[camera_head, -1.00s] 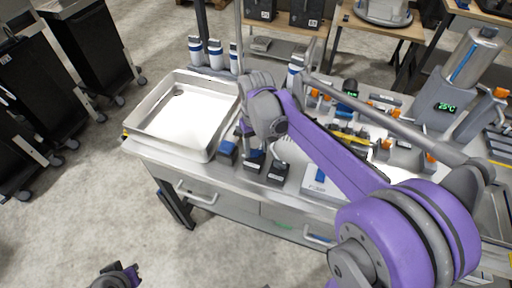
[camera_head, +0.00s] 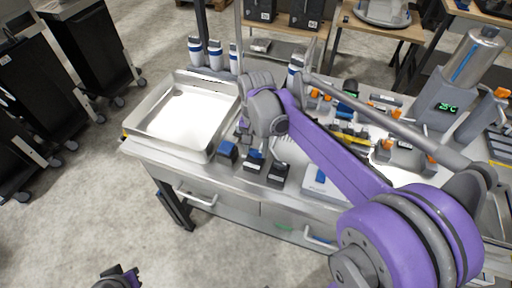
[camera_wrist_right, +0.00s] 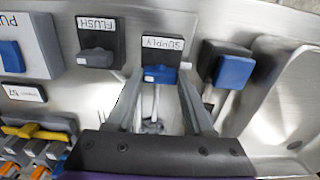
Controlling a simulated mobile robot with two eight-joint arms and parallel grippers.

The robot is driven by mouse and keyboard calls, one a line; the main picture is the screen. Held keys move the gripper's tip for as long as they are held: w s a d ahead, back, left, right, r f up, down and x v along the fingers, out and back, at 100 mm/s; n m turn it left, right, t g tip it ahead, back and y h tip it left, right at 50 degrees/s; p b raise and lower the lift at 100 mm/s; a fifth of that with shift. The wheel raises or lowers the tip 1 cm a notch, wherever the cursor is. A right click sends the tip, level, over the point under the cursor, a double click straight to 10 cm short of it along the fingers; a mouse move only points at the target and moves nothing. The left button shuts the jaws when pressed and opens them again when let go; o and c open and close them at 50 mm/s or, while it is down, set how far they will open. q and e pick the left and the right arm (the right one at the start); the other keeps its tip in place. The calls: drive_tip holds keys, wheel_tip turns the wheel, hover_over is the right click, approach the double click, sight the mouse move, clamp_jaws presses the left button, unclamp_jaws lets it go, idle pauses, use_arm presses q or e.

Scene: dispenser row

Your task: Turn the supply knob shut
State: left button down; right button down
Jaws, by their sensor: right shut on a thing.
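The supply valve is a dark box (camera_wrist_right: 157,46) labelled SUPPLY, with a blue knob (camera_wrist_right: 161,74) on its near side in the right wrist view. In the head view this box (camera_head: 255,161) is the middle one of three at the bench's front edge. My right gripper (camera_wrist_right: 160,80) has its fingers on either side of the blue knob and is shut on it. In the head view my right gripper (camera_head: 245,134) is over the box, partly hidden by its own wrist. My left gripper (camera_head: 122,277) hangs low at the bottom left, away from the bench; its opening is unclear.
The FLUSH box (camera_wrist_right: 100,42) stands left of the supply box in the wrist view. A box with a blue knob (camera_wrist_right: 234,71) is on the right. A white PUSH unit (camera_wrist_right: 30,47) is farther left.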

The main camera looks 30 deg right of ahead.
sight(256, 151)
idle(0.4)
drive_tip(key=shift+c, duration=1.4)
unclamp_jaws()
wheel_tip(256, 151, up, 11)
drive_tip(key=shift+p, duration=0.35)
drive_tip(key=shift+f, duration=0.15)
